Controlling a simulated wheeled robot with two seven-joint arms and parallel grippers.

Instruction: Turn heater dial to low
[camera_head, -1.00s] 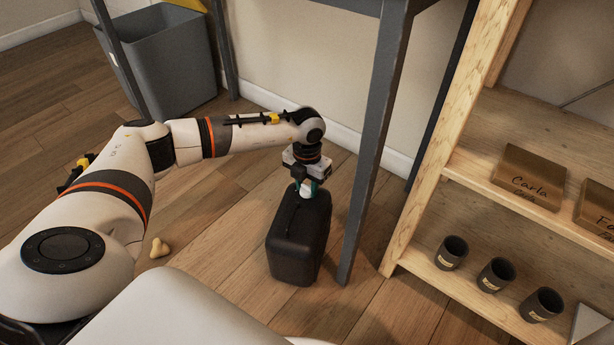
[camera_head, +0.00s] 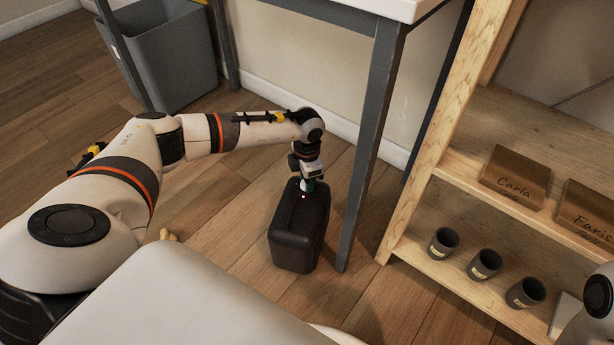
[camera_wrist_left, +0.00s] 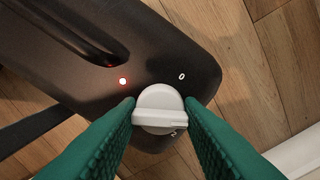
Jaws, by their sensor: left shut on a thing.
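The heater (camera_head: 297,235) is a black upright box on the floor beside a grey table leg. In the left wrist view its dark top (camera_wrist_left: 95,30) carries a white round dial (camera_wrist_left: 160,98) with a raised bar across it. A 0 mark (camera_wrist_left: 181,76) shows above right of the dial; another mark below it is partly hidden. A red light (camera_wrist_left: 123,81) glows on the top. My left gripper (camera_head: 307,186) points down at the heater's top, its green fingers shut on the dial from both sides. My right gripper is out of view.
The grey table leg (camera_head: 366,150) stands close to the heater's right. A wooden shelf (camera_head: 420,190) with dark cups (camera_head: 484,264) and name boxes (camera_head: 515,177) is at the right. A grey bin (camera_head: 168,55) stands at the back left. Floor in front of the heater is clear.

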